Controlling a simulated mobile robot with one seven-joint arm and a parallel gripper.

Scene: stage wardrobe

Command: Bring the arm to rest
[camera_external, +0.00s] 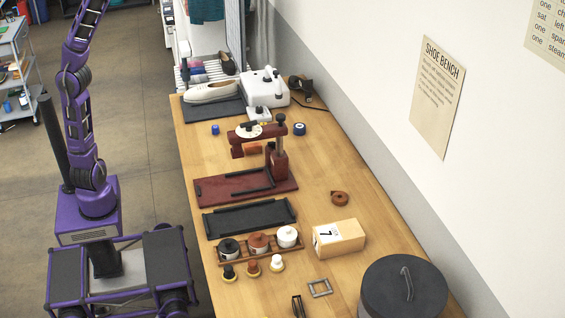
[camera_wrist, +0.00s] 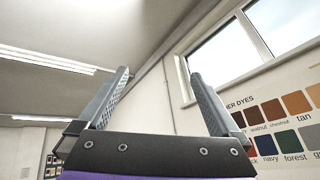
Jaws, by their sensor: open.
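My purple arm (camera_external: 78,110) rises from its base at the left of the external view, beside the bench. Its upper part leaves the top of that picture, so my gripper is not seen there. In the wrist view my gripper (camera_wrist: 160,95) shows two grey fingers standing wide apart, open, with nothing between them. Behind the fingers are the ceiling, a wall and a window. The gripper touches nothing that I can see.
The wooden bench (camera_external: 318,190) right of my base bears a dark red press (camera_external: 279,165), a black tray (camera_external: 249,218), a rack of pots (camera_external: 297,247), a box (camera_external: 352,236) and a dark lidded drum (camera_external: 425,300). A shelf cart (camera_external: 12,75) stands far left. Floor between is clear.

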